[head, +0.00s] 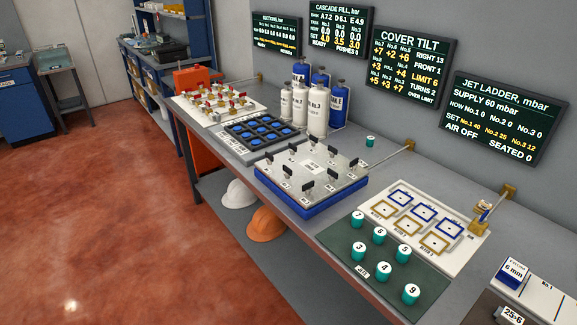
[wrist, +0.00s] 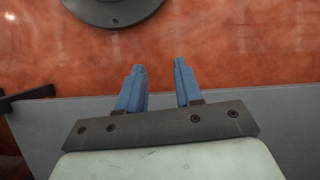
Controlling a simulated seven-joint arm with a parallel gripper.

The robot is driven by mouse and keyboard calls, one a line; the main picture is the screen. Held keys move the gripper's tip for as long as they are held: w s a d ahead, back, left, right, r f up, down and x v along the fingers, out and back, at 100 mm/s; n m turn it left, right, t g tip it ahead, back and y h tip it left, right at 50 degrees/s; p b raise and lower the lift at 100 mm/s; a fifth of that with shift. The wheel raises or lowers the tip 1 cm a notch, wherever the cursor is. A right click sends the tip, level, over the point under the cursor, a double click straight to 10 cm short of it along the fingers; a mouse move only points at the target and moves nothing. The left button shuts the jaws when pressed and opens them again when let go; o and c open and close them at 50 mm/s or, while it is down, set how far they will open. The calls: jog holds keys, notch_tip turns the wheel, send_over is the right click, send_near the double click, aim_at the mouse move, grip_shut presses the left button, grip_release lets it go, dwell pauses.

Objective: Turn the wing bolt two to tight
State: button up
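The cover (head: 313,165) is a pale plate on a blue base on the bench in the head view. Several black wing bolts (head: 331,176) stand upright around its edge, with small labels too small to read, so I cannot tell which is number two. The cover tilt board (head: 410,65) reads right 13, front 1, limit 6, turns 2, over limit. My gripper (wrist: 160,66) shows only in the wrist view. Its two blue fingers are apart with nothing between them, above the bench edge and red floor. No wing bolt is between the fingers.
White and blue gas bottles (head: 318,108) stand behind the cover. A black tray with blue pieces (head: 259,133) and a board of red-handled valves (head: 218,104) lie to its left. A green mat with numbered cylinders (head: 385,262) and a pale framed board (head: 465,241) lie to its right.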

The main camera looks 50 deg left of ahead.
jog(key=a+r+n+t+y, duration=0.1)
jog(key=a+r, duration=0.2)
jog(key=a, duration=1.2)
jog(key=a+r+n+y, duration=0.1)
jog(key=a+r, duration=0.2)
jog(key=a, duration=1.3)
jog(key=s+a+r+n, duration=0.1)
jog(key=s+a+r, duration=0.4)
jog(key=a, duration=0.5)
jog(key=s+a+r+n+y, duration=0.15)
jog(key=s+a+r, duration=0.25)
jog(key=a+r, duration=0.45)
jog(key=s+a+r+n, duration=0.2)
jog(key=s+a+r, duration=0.2)
jog(key=a, duration=0.7)
notch_tip(320, 180, up, 44)
jog(key=n+t, duration=0.4)
jog(key=n, duration=0.6)
send_over(288, 168)
jog(key=d, duration=0.5)
jog(key=shift+y, duration=0.45)
jog(key=x, duration=1.3)
jog(key=shift+f, duration=0.4)
